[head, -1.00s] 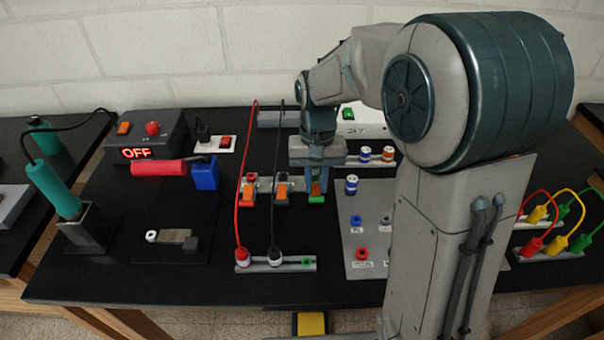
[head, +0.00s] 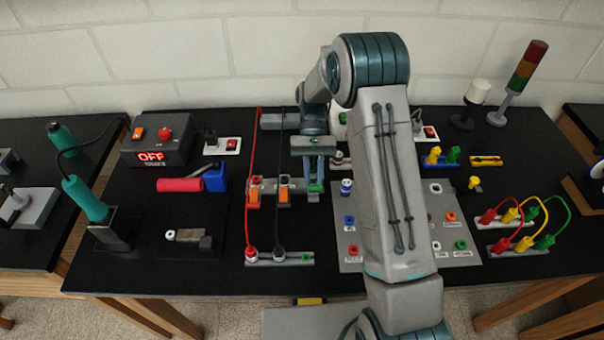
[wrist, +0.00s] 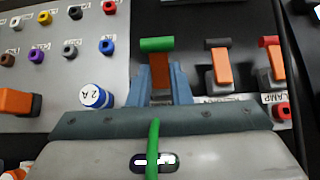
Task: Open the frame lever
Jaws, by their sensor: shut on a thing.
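The lever my gripper is on is orange with a green part at its end. In the wrist view this orange lever (wrist: 160,66) stands between the two blue fingers of my gripper (wrist: 161,84), with the green part (wrist: 157,44) just beyond the fingertips. In the head view my gripper (head: 315,178) points down over the green-marked lever, right of two similar orange levers, one red-marked (head: 255,195) and one black-marked (head: 284,194). My gripper is shut on the green-marked lever. Its label and lower part are hidden, and how far it is raised is unclear.
A green cable (wrist: 153,145) crosses in front of my gripper's body in the wrist view. A red cable (head: 250,175) and a black cable run left of the gripper. A grey panel (head: 348,262) with coloured sockets lies to the right. A blue-and-white cylinder (wrist: 95,96) stands close beside the gripper.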

